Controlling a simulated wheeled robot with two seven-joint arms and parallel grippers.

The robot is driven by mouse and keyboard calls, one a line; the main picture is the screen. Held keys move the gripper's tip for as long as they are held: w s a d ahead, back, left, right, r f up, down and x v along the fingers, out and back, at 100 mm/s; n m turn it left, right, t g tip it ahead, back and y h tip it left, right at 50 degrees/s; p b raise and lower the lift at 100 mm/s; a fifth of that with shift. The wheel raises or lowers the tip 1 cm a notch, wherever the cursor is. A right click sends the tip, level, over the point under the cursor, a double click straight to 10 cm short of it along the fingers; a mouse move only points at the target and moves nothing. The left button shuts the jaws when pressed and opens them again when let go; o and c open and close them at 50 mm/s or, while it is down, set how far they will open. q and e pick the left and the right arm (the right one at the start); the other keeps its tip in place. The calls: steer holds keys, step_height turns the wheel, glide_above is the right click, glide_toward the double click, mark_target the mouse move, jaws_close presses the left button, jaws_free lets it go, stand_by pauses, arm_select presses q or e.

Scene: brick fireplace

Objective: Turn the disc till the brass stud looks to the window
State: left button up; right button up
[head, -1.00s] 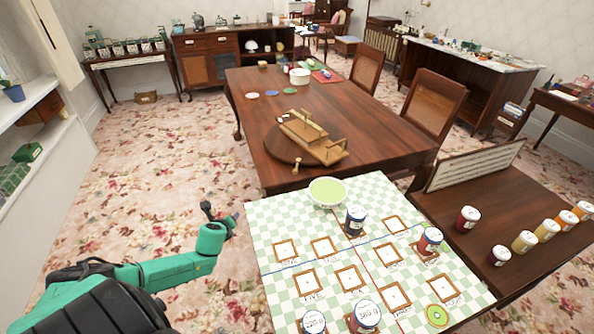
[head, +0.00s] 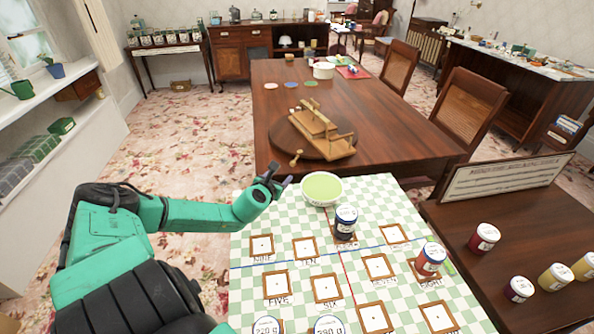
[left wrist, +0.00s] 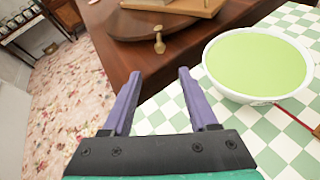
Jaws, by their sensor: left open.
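The disc (head: 283,138) is a dark round wooden plate lying on the long brown table, with a pale wooden stand (head: 322,132) on top. Its brass stud (head: 296,158) is a small knob at the near-left rim, pointing toward my side of the table. The window (head: 27,52) is at the far left. My left gripper (head: 279,178) is near the table's front edge, short of the stud and apart from it. In the left wrist view the open, empty fingers (left wrist: 158,73) point at the stud (left wrist: 159,40) on the disc (left wrist: 135,28). My right gripper is not in view.
A white bowl with green inside (head: 322,188) stands close to the right of my left gripper. A checked cloth (head: 240,221) bears wooden frames and jars. Chairs (head: 465,108) line the table's right side. The table left of the disc is clear.

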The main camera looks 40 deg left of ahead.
mark_target(292, 164)
arm_select(q)
steer(key=b+x, duration=0.4)
steer(key=x, duration=0.8)
steer(key=shift+w+f, duration=0.1)
steer(key=shift+f, duration=0.1)
steer(key=shift+w+a+f, duration=0.15)
steer(key=shift+w+a, duration=0.15)
steer(key=shift+w, duration=0.25)
steer(key=shift+c, duration=0.2)
jaws_close()
